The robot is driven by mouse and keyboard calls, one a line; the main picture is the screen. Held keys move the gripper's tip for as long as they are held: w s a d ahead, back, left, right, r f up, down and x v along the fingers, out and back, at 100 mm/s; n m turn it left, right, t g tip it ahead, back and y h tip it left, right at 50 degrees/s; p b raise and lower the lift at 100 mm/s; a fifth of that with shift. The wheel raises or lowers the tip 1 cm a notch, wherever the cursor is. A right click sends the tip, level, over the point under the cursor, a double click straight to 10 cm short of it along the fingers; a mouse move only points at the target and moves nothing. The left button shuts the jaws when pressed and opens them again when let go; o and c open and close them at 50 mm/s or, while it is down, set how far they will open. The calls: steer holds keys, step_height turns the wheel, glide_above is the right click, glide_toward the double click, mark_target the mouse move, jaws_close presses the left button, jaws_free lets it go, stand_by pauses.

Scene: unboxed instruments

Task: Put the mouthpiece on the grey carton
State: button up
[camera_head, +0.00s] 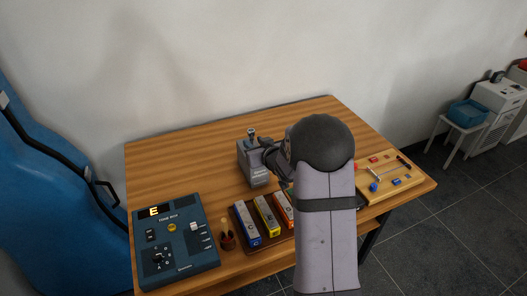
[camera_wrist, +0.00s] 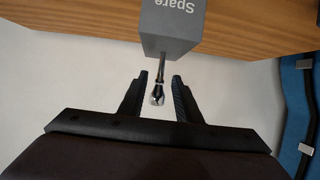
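The grey carton (camera_head: 254,170) stands upright near the middle of the wooden table. In the wrist view the carton (camera_wrist: 170,25) shows its "Spare" lettering upside down. The small silver mouthpiece (camera_head: 251,133) stands on the carton's top in the head view. In the wrist view the mouthpiece (camera_wrist: 158,92) has its narrow stem meeting the carton and its wider cup end toward me. My gripper (camera_wrist: 160,76) is open, its fingers on either side of the mouthpiece with gaps visible. In the head view my arm partly hides the gripper beside the carton top.
A blue tuner box (camera_head: 178,242) sits at the table's front left. A dark tray with blue, yellow and orange boxes (camera_head: 265,217) lies front centre, partly behind my arm. A wooden board (camera_head: 375,188) with small parts lies at the right. The table's back left is clear.

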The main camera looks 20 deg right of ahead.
steer(key=b+v, duration=0.1)
steer(key=v, duration=0.7)
steer(key=shift+s, duration=0.25)
steer(key=shift+r, duration=0.1)
steer(key=s+a+f+g, duration=0.1)
steer(key=s+f+g, duration=0.1)
steer(key=s, duration=0.1)
steer(key=s+a+f+g+h, duration=0.1)
steer(key=s+a+f+g, duration=0.1)
steer(key=s, duration=0.2)
steer(key=s+a+f+g, duration=0.1)
steer(key=s+f+g, duration=0.1)
steer(key=s+f, duration=0.1)
steer(key=shift+s+a+m+h, duration=0.15)
steer(key=shift+s+m+h, duration=0.15)
steer(key=shift+s+m, duration=0.1)
steer(key=s+a+g, duration=0.1)
steer(key=s, duration=0.1)
steer(key=s+a+f+g, duration=0.1)
steer(key=s, duration=0.2)
steer(key=s+a+f+g, duration=0.1)
steer(key=s, duration=0.1)
steer(key=shift+s+a+f, duration=0.2)
steer(key=shift+s, duration=0.1)
steer(key=s+a+g+y, duration=0.1)
steer(key=s+a+g, duration=0.3)
steer(key=s, duration=0.7)
steer(key=shift+s+a+f+n+g+y, duration=0.3)
steer(key=shift+a+f+n, duration=0.15)
steer(key=shift+a, duration=0.2)
